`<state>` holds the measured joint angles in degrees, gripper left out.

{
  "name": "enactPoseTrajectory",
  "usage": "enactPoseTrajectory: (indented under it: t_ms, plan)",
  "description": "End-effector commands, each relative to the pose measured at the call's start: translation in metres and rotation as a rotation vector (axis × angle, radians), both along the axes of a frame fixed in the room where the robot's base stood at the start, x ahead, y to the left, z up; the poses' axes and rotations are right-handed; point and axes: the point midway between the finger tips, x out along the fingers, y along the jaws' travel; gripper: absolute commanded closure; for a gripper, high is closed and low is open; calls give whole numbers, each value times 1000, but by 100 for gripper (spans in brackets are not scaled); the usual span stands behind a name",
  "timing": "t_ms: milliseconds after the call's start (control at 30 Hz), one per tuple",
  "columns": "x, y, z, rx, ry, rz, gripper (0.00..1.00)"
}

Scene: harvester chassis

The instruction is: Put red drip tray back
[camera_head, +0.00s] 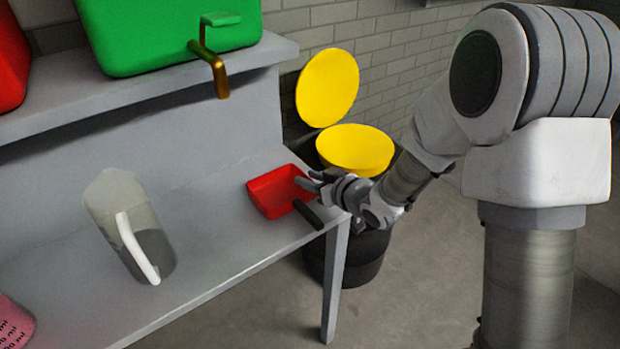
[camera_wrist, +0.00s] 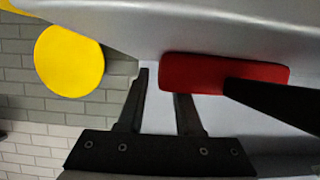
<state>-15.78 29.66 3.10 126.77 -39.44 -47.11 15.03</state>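The red drip tray (camera_head: 270,195) rests on the lower grey shelf near its right end. Its black handle (camera_head: 308,214) points toward the shelf's front edge. In the wrist view the tray (camera_wrist: 195,75) lies just beyond the fingertips, with the handle (camera_wrist: 275,102) running to the right. My gripper (camera_head: 310,182) is at the tray's right side. In the wrist view my gripper (camera_wrist: 161,84) has its two fingers apart. One finger is beside the tray's left edge, and the other overlaps the tray's lower edge. I cannot tell whether they touch it.
A green container (camera_head: 165,35) with a brass tap (camera_head: 213,68) stands on the upper shelf. A clear jug (camera_head: 130,225) with a white handle stands on the lower shelf, left of the tray. A black bin with a yellow lid (camera_head: 327,88) stands behind the shelf's right end.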

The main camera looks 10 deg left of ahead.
Motion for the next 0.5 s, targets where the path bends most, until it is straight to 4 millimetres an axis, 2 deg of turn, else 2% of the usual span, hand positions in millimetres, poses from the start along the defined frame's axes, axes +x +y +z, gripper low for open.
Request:
enactPoseTrajectory:
  t_ms: [167, 267, 500]
  plan:
    - [0, 0, 6, -1, -1, 0, 66]
    - [-8, -11, 11, -1, 0, -3, 66]
    - [-40, -49, 33, 1, 0, -4, 66]
